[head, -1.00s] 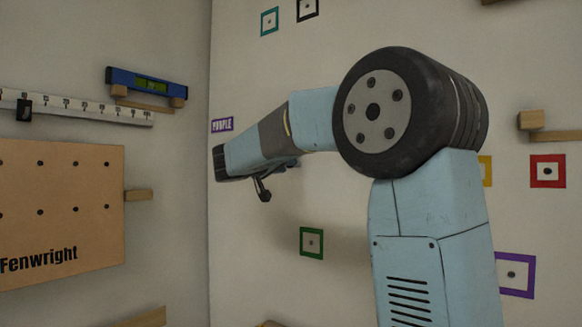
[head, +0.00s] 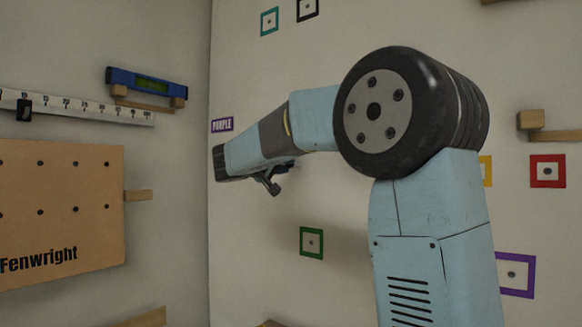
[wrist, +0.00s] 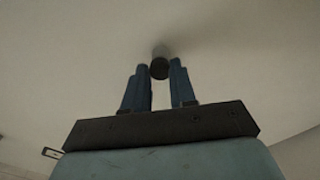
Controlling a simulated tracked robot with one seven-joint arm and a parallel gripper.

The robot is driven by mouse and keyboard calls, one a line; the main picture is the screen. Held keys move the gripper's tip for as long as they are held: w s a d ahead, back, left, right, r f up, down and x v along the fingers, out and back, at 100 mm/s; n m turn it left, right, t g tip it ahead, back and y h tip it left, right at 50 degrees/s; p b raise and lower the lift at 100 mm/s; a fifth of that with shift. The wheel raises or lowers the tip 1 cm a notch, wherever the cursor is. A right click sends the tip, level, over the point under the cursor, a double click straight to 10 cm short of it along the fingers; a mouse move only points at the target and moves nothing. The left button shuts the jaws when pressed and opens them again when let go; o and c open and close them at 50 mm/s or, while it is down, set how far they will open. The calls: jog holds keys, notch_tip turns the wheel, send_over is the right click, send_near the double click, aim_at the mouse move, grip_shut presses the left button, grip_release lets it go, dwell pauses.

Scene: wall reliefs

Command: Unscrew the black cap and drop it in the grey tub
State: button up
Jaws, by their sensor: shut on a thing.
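The black cap (wrist: 159,70) is a small dark round piece in the wrist view, with a grey stub (wrist: 162,50) behind it against the pale wall. My gripper (wrist: 159,64) has its two blue fingers on either side of the cap and is shut on it at the fingertips. I cannot tell whether the cap is still threaded on. In the head view my own arm hides the cap and most of the gripper. The grey tub is in neither view.
Coloured square frames, such as a green one (head: 311,242) and a red one (head: 547,171), are on the right wall. A blue level (head: 147,82), a white ruler (head: 75,108) and a brown Fenwright board (head: 60,215) are on the left wall. A wooden bracket (head: 548,129) juts at right.

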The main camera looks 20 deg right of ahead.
jog(key=shift+n, duration=0.4)
jog(key=shift+n, duration=2.5)
jog(key=shift+r+n, duration=0.1)
jog(key=shift+n, duration=2.4)
jog(key=n, duration=0.5)
